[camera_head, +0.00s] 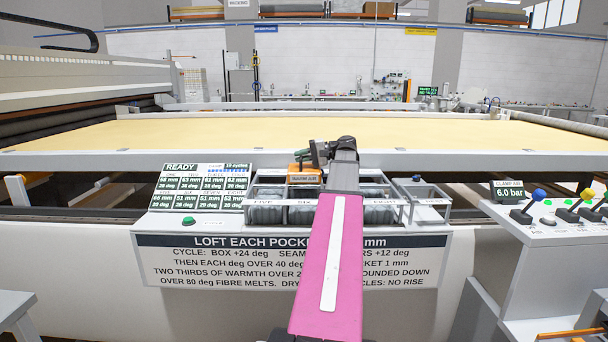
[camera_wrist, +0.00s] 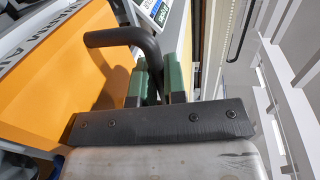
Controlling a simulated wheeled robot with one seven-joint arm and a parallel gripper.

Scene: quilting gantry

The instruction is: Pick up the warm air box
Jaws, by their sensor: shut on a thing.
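The warm air box (camera_head: 303,179) is a small orange box with a "WARM AIR" label, at the middle of the head view by the row of grey compartments. In the wrist view its orange face (camera_wrist: 50,85) fills the left side, with a black bent handle (camera_wrist: 112,37). My gripper (camera_wrist: 157,82) has green finger pads, shut on this handle. In the head view my gripper (camera_head: 319,153) is at the box's top, and my pink arm hides part of the compartments. I cannot tell whether the box is clear of what is under it.
The compartment rack (camera_head: 264,214) holds grey rolls on both sides of my arm. A "READY" panel (camera_head: 198,190) stands left of it. A long cream quilting bed (camera_head: 200,133) lies behind. A lever console (camera_head: 540,225) is at the right.

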